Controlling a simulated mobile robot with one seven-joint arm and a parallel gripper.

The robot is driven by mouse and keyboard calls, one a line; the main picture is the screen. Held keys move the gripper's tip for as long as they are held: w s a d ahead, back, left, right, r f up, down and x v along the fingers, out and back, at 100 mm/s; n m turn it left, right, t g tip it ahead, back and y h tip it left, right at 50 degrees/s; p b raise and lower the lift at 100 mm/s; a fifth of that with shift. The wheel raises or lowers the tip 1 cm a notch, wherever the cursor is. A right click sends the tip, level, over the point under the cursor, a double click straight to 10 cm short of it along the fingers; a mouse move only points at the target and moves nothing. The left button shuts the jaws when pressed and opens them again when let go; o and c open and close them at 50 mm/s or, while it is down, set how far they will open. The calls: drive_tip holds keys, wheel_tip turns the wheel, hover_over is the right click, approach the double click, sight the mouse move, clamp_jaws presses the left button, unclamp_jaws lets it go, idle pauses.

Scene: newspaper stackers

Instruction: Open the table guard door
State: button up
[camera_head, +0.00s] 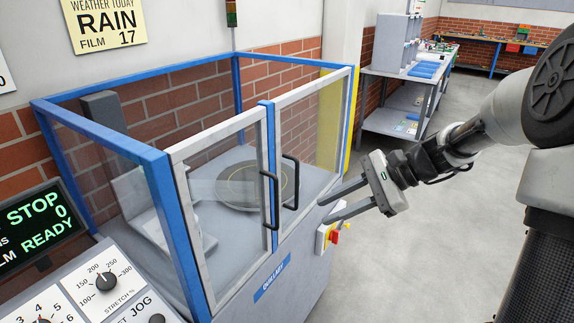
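The table guard is a blue-framed enclosure with two clear door panels in pale frames. The left door (185,158) and the right door (340,90) both look closed, meeting at a blue middle post (268,165). Each has a black handle near the middle: the left handle (268,200) and the right handle (291,182). Behind the panels is a round turntable (250,187). My gripper (337,202) is to the right of the right handle, its two fingers spread and pointing left towards the doors. Nothing is between the fingers, and they appear apart from the handle.
A red and yellow switch (333,236) sits on the cabinet side just below my gripper. A control panel (85,290) stands at the lower left. A grey workbench (400,75) is at the back. The floor (430,240) to the right of the cabinet is clear.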

drive_tip(key=w+d+f+m+t+y+b, duration=0.2)
drive_tip(key=w+d+m+t+y+b, duration=0.2)
drive_tip(key=w+d+m+t+y, duration=0.35)
drive_tip(key=g+h+b, duration=0.1)
drive_tip(key=g+b, duration=0.1)
drive_tip(key=b, duration=0.1)
hover_over(296, 206)
drive_tip(key=shift+w+f+m, duration=0.2)
drive_tip(key=shift+w+m, duration=0.1)
drive_tip(key=shift+m, duration=0.15)
clamp_jaws()
